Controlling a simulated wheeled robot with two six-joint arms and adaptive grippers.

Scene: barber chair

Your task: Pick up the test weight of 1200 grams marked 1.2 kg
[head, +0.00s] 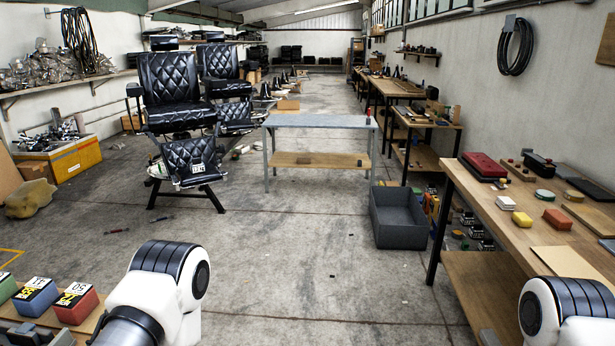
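A small white label with dark print (197,168) shows on the black quilted leg rest of the front barber chair (175,90). It may be the face of a dark test weight, but its print is too small to read surely, and any dark body blends with the leg rest. Neither of my grippers is in view. Only white and black arm links of mine show at the bottom left and bottom right.
A grey-topped table (318,121) stands mid-room, with a grey bin (400,215) right of it. A long workbench (530,235) holds several small items on the right. Coloured labelled blocks (76,302) sit bottom left. The middle floor is mostly clear.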

